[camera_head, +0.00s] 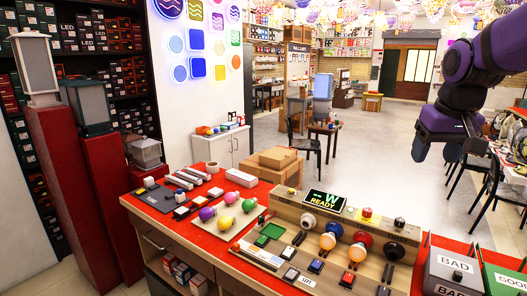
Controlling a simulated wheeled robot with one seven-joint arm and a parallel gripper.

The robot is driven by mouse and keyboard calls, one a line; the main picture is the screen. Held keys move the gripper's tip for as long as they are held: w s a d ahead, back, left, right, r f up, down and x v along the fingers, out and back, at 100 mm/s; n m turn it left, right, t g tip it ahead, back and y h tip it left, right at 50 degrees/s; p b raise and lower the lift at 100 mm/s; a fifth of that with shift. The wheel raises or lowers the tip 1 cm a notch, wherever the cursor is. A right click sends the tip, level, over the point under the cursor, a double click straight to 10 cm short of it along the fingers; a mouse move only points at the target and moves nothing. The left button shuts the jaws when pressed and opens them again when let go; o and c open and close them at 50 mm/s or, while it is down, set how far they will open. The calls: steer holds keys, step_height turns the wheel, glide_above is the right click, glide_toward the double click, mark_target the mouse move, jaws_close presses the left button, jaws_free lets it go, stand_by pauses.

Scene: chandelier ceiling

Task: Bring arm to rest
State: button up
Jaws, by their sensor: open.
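My arm, purple and black, enters at the upper right of the head view. It is bent, with my gripper (436,152) pointing down. The two dark fingertips stand apart, with nothing seen between them. My gripper hangs in the air and appears above and to the right of the workbench (205,232). It touches nothing that I can see.
A tester panel (372,232) with bulbs and a "READY" display (325,200) stands on the red-topped bench. Grey BAD (453,275) and green GOOD (505,280) boxes are at the lower right. Cardboard boxes (272,168) sit behind. Chairs and tables stand at the right.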

steer(key=s+a+t, duration=0.1)
steer(key=s+a, duration=0.1)
steer(key=s, duration=0.7)
steer(key=s+a+f+t, duration=0.1)
steer(key=s+a, duration=0.1)
steer(key=s, duration=0.8)
steer(key=shift+f+n, duration=0.15)
steer(key=shift+n, duration=0.25)
